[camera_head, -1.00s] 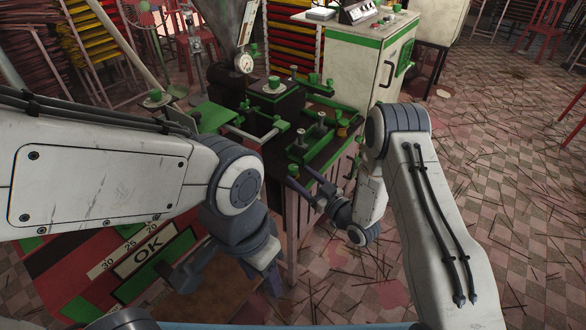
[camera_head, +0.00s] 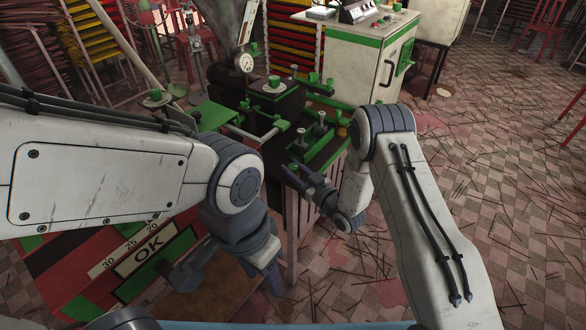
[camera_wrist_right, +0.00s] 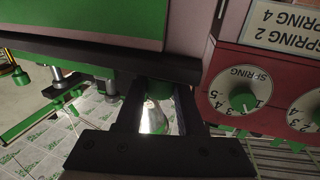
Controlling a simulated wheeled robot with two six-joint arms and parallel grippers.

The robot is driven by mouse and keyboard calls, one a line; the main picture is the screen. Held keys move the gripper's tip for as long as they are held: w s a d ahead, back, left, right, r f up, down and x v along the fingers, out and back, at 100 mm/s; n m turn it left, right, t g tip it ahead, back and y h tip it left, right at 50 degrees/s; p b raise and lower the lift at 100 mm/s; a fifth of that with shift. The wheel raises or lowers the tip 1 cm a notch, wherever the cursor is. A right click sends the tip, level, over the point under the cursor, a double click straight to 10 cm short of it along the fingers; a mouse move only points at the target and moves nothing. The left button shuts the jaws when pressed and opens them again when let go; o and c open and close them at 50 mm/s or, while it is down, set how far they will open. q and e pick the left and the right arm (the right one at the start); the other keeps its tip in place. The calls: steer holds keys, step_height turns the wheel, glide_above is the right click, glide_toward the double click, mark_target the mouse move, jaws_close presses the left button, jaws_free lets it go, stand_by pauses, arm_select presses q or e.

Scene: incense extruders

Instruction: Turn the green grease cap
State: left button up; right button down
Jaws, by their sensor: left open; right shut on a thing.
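In the right wrist view, my right gripper (camera_wrist_right: 157,115) is shut on a green cap (camera_wrist_right: 158,90). A shiny, pale metal, cone-shaped part shows between the fingers below it. The fingers hide the cap's sides. In the head view, my right gripper (camera_head: 303,174) is at the near edge of the dark machine table, and the held cap cannot be made out there. My left gripper (camera_head: 268,266) is open and empty, low in front of the table, apart from the machine parts.
Green fittings (camera_head: 320,118) and a dial gauge (camera_head: 245,63) stand on the machine table. A red panel (camera_wrist_right: 230,75) with green-knobbed dials is right of the gripper in the wrist view. A pale cabinet (camera_head: 355,65) stands behind. The tiled floor at right holds scattered sticks.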

steer(key=shift+m+t+h, duration=0.4)
steer(key=shift+h, duration=0.1)
steer(key=m+h, duration=0.1)
steer(key=m+t+h, duration=0.1)
steer(key=shift+s+a+t+h+b, duration=0.1)
steer(key=shift+a+t+h+b, duration=0.05)
steer(key=shift+t+h+b, duration=0.2)
steer(key=m+t+h+b, duration=0.1)
steer(key=m+h, duration=0.2)
steer(key=h, duration=0.2)
steer(key=shift+f, duration=0.1)
steer(key=m+h+b, duration=0.1)
steer(key=m+h, duration=0.1)
steer(key=h, duration=0.1)
steer(key=m+h+b, duration=0.2)
steer(key=m+h, duration=0.1)
steer(key=h, duration=0.1)
steer(key=shift+m+g+h+b, duration=0.85)
steer(key=shift+m+h, duration=0.65)
steer(key=shift+h, duration=0.85)
steer(key=shift+g+h, duration=0.3)
steer(key=c, duration=0.5)
jaws_free()
